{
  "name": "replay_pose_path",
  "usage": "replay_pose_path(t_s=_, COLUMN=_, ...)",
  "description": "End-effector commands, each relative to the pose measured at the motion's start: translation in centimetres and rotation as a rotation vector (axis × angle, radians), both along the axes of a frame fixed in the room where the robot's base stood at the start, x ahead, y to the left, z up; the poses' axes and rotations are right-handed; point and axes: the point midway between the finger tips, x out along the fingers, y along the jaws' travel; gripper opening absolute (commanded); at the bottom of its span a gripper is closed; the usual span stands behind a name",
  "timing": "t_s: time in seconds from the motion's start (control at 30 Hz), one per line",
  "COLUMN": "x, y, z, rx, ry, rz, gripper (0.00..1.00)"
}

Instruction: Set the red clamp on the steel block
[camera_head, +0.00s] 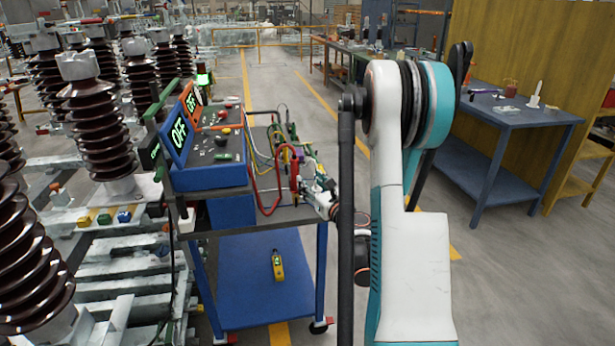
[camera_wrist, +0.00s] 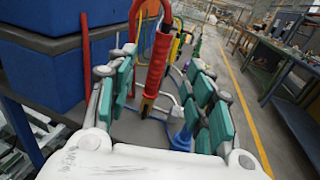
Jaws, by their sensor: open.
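The red clamp (camera_wrist: 157,65) stands upright in the wrist view, its red handle in the gap between my gripper's green-padded fingers. It also shows in the head view (camera_head: 294,172) at the right side of the cart top, with a red cable looping near it. My gripper (camera_wrist: 161,92) is open, with visible room between the clamp and the finger pads on both sides. In the head view my gripper (camera_head: 322,198) is small and partly hidden by my arm. I cannot single out the steel block among the metal parts of the isolator frame at left.
A blue cart (camera_head: 262,270) carries a blue test box (camera_head: 205,165) with lit displays. Yellow, green and other cables lie near the clamp. A yellow device (camera_head: 278,265) lies on the lower shelf. Brown ribbed insulators (camera_head: 100,125) stand at left; a blue workbench (camera_head: 510,115) stands at right.

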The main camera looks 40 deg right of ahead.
Motion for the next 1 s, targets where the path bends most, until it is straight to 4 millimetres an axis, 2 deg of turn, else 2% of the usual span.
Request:
replay_pose_path(t_s=0.17, x=1.4, y=-0.3, z=0.4, rx=0.000, ry=0.000, rz=0.002, gripper=0.47)
replay_pose_path(t_s=0.5, x=7.0, y=-2.0, z=0.0, rx=0.000, ry=0.000, rz=0.002, gripper=0.47)
replay_pose_path(t_s=0.77, x=8.6, y=-2.5, z=0.1, rx=0.000, ry=0.000, rz=0.001, gripper=0.47)
replay_pose_path(t_s=1.0, x=11.6, y=-3.6, z=0.1, rx=0.000, ry=0.000, rz=0.002, gripper=0.47)
